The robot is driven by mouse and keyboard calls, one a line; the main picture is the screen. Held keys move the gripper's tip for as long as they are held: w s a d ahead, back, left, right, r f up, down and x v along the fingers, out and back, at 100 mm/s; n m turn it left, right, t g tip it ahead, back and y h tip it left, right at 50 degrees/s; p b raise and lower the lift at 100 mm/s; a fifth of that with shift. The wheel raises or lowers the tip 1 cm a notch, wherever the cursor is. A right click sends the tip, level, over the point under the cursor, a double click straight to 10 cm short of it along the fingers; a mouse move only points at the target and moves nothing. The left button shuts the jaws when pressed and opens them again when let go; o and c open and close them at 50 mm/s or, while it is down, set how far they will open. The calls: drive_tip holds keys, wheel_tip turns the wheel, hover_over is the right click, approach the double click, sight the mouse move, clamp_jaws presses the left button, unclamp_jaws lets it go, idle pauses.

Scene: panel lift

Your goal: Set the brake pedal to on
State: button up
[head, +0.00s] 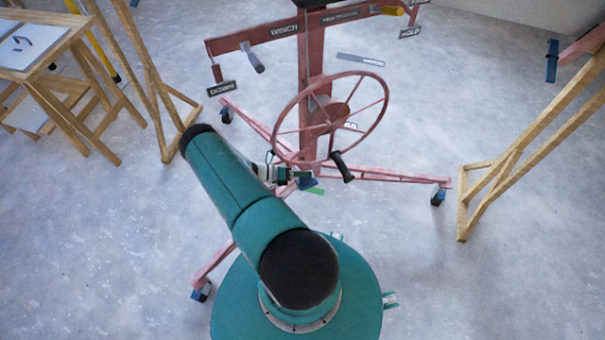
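The red panel lift (314,70) stands in front of me, with a large spoked handwheel (331,119) on its column. I cannot make out the brake pedal for certain. A small blue-grey part (308,183) and a green piece (316,191) show low at the column's foot, below the wheel, and I cannot tell whether either is the pedal. My gripper (290,175) is low beside the column foot, left of these parts. It is small and partly hidden by my teal arm, so its fingers cannot be made out.
The lift's red legs spread over the floor on casters (438,196). The wheel's black handle (342,166) hangs low right. Wooden trestles stand left (165,120) and right (480,190). A wooden table (62,70) is at far left. Floor at lower right is clear.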

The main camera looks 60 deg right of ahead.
clamp_jaws()
